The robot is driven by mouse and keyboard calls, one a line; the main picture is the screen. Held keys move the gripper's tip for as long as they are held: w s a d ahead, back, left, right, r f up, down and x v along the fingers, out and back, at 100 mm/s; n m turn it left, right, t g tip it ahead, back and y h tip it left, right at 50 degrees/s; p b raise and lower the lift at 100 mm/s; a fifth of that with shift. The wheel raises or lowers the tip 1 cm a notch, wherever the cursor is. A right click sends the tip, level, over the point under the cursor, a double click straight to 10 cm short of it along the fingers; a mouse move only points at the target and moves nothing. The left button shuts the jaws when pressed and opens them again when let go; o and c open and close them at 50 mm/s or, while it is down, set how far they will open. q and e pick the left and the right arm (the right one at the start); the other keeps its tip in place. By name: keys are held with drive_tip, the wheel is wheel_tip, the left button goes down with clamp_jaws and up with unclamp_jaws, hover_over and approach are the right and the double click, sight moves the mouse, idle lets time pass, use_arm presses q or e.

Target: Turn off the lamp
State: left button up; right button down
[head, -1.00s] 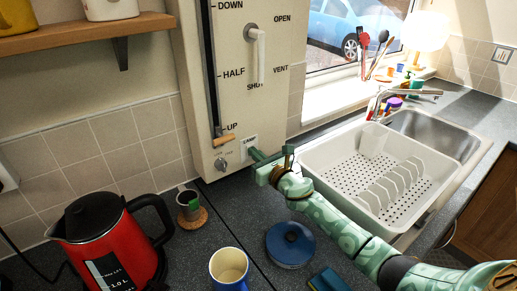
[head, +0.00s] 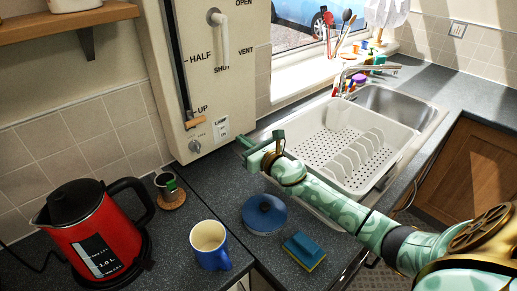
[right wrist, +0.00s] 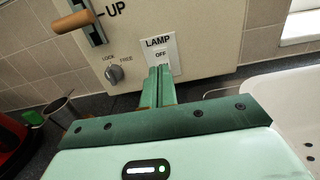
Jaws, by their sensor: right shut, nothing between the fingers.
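The lamp switch plate (head: 222,127) is white and sits low at the right of the cream panel. In the right wrist view the plate (right wrist: 162,46) reads LAMP with OFF under it; its lower part is hidden by my fingers. My right gripper (head: 244,142) is shut and empty, just right of and in front of the plate, with a gap in the head view. Its fingers (right wrist: 160,76) point at the plate. The lamp (head: 391,14) stands by the window, cut by the top edge; its shade looks pale white without a warm glow. My left gripper is out of view.
The panel also has a LOCK/FREE knob (head: 194,146) and a wooden-handled lever (head: 193,122) at UP. A dish rack (head: 340,150) lies right of my gripper.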

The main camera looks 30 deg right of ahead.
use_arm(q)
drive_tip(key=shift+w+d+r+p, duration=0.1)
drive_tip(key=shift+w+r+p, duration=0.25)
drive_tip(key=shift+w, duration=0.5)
use_arm(e)
drive_tip(key=s, duration=0.5)
drive_tip(key=shift+s+d+r, duration=0.3)
drive_tip(key=shift+s+r, duration=0.1)
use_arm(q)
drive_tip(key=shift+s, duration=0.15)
